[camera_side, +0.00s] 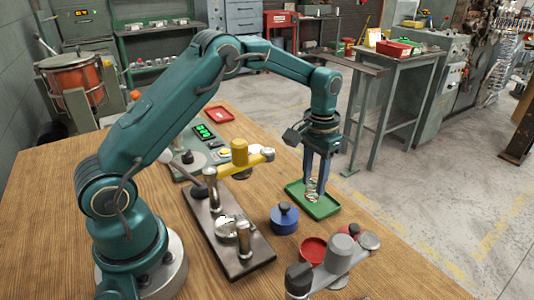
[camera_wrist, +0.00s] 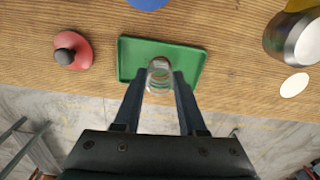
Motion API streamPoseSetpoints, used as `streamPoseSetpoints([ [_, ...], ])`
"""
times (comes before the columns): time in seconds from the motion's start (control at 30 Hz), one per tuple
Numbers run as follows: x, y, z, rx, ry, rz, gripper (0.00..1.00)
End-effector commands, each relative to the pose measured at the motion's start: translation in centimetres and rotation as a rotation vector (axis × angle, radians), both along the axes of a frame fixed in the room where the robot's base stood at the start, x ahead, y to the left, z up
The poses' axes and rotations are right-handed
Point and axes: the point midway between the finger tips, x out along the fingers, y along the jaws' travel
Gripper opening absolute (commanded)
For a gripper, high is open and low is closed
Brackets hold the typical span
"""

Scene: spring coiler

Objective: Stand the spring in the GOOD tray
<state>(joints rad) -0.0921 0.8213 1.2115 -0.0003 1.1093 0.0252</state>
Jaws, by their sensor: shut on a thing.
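My gripper (camera_side: 317,180) points down above the green tray (camera_side: 327,210) at the table's right side. It is shut on a shiny wire spring (camera_side: 312,191), which looks upright between the fingers. In the wrist view the spring (camera_wrist: 159,75) shows end-on between my fingertips (camera_wrist: 160,82), over the green tray (camera_wrist: 192,62). The spring appears over the tray's near-middle part. I cannot tell whether its lower end touches the tray floor. No lettering is readable on the tray.
A blue knobbed weight (camera_side: 284,219) stands beside the green tray. A red dish (camera_side: 314,251) and a grey fixture (camera_side: 342,255) are in front. A coiler with a yellow arm (camera_side: 240,155) stands left on a dark base plate. A red tray (camera_side: 218,114) lies farther back. The table edge runs close behind the green tray.

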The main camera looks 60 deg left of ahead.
Motion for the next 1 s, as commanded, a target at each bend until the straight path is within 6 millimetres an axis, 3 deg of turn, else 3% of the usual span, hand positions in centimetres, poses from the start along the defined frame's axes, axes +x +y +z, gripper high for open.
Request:
streamPoseSetpoints([
  [0.47, 0.02, 0.00, -0.49, 0.000, 0.000, 0.000, 0.09],
  [0.5, 0.02, 0.00, -0.49, 0.000, 0.000, 0.000, 0.52],
  [0.57, 0.02, 0.00, -0.49, 0.000, 0.000, 0.000, 0.75],
  [0.8, 0.01, 0.00, -0.49, 0.000, 0.000, 0.000, 0.75],
  [0.87, 0.01, 0.00, -0.49, 0.000, 0.000, 0.000, 0.95],
  [1.0, 0.01, 0.00, -0.49, 0.000, 0.000, 0.000, 0.95],
])
